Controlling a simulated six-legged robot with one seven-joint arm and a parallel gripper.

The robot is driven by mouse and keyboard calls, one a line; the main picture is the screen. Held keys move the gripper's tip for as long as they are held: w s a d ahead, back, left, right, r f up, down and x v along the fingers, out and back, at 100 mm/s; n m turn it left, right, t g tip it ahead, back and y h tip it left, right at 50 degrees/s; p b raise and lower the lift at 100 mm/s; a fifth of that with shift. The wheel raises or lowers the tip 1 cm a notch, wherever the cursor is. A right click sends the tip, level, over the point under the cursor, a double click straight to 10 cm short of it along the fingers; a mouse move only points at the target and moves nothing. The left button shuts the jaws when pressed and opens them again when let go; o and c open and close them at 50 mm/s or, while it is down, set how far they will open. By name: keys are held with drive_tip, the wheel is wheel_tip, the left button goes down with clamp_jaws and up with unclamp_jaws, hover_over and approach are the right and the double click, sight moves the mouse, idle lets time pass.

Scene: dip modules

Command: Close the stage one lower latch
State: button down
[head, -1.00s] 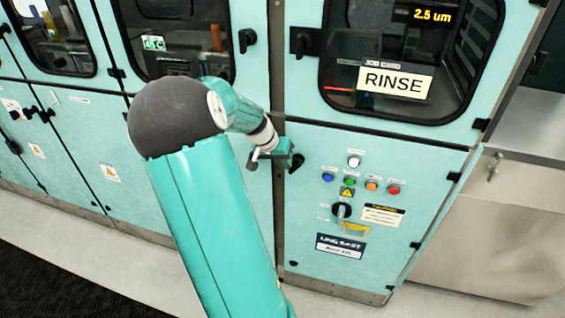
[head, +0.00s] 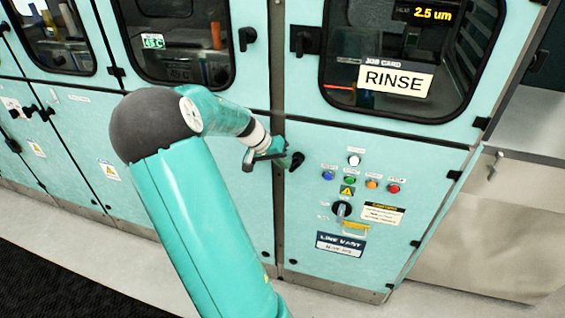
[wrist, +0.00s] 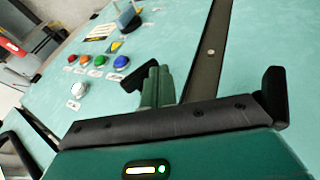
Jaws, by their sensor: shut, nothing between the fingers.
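A black lever latch (head: 296,160) sits on the pale teal lower door with the control buttons, near that door's left edge. It also shows in the wrist view (wrist: 138,74), just left of my fingers, with its lever slanted. No label tells me whether it is the stage one lower latch. My gripper (head: 270,156) is just left of this latch, by the seam between the lower doors. In the wrist view my green gripper fingers (wrist: 157,86) are shut together and empty, close beside the lever. I cannot tell whether they touch it.
Coloured buttons (head: 350,178) and a black rotary switch (head: 341,209) are right of the latch. Black upper handles (head: 247,39) and (head: 305,40) are on the window doors. A RINSE card (head: 396,80) hangs in the right window. The floor (head: 110,235) in front is clear.

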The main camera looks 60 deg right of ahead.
drive_tip(key=shift+f+g, duration=0.1)
drive_tip(key=shift+g, duration=0.2)
drive_tip(key=shift+w+f, duration=0.1)
drive_tip(key=shift+f, duration=0.65)
idle(1.4)
